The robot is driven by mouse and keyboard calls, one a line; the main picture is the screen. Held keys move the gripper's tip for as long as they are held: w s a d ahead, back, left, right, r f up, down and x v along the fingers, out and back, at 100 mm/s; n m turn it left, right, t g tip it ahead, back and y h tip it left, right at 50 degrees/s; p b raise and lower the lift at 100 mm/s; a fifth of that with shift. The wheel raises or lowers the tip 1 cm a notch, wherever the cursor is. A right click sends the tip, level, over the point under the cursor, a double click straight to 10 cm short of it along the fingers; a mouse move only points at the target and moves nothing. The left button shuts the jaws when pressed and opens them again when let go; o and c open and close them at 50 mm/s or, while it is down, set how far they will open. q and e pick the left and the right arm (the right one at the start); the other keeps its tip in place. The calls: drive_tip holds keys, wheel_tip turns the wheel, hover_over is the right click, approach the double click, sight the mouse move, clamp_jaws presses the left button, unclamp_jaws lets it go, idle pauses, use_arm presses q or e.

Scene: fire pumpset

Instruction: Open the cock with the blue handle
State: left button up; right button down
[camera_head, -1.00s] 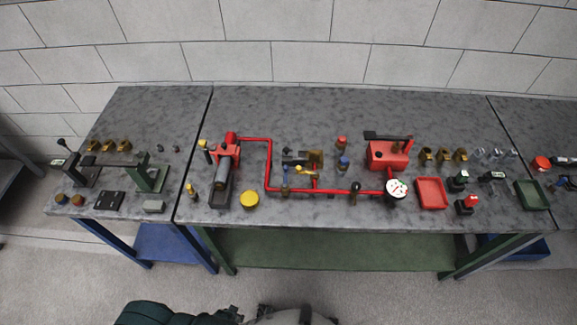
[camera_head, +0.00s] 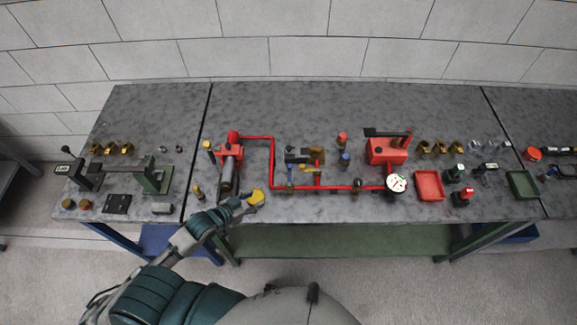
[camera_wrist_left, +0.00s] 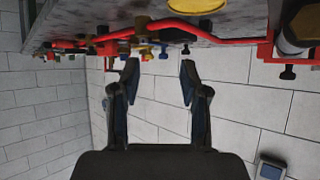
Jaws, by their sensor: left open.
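The cock with the blue handle (camera_head: 289,173) is on the red pipework in the middle of the table. The handle is small in the head view, so its exact angle is hard to tell. My left gripper (camera_head: 250,201) is in front of it and to its left, at the round yellow piece (camera_head: 258,196), which it partly covers. In the left wrist view my left gripper (camera_wrist_left: 158,78) is open, with nothing between its fingers. Brass fittings (camera_wrist_left: 141,30) on the red pipe (camera_wrist_left: 190,30) show beyond the fingertips there. My right gripper does not show.
A red pump (camera_head: 229,152) stands left of the pipework. A red box with a black lever (camera_head: 386,151) and a round gauge (camera_head: 396,183) stand to the right. A blue-capped piece (camera_head: 345,160) stands behind the pipe. The table's back strip (camera_head: 330,105) is clear.

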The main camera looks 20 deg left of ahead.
use_arm(q)
wheel_tip(320, 180, up, 4)
drive_tip(key=w+a+t+h, duration=0.1)
drive_tip(key=w, duration=0.1)
approach(288, 167)
drive_tip(key=shift+m, duration=0.3)
drive_tip(key=x, duration=0.8)
drive_tip(key=shift+p, duration=0.35)
drive_tip(key=shift+w+f, duration=0.25)
drive_tip(key=shift+w, duration=0.3)
drive_tip(key=shift+d, duration=0.1)
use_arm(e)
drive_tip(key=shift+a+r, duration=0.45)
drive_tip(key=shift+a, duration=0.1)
use_arm(q)
drive_tip(key=shift+d, duration=0.1)
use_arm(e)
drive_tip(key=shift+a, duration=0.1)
use_arm(q)
clamp_jaws()
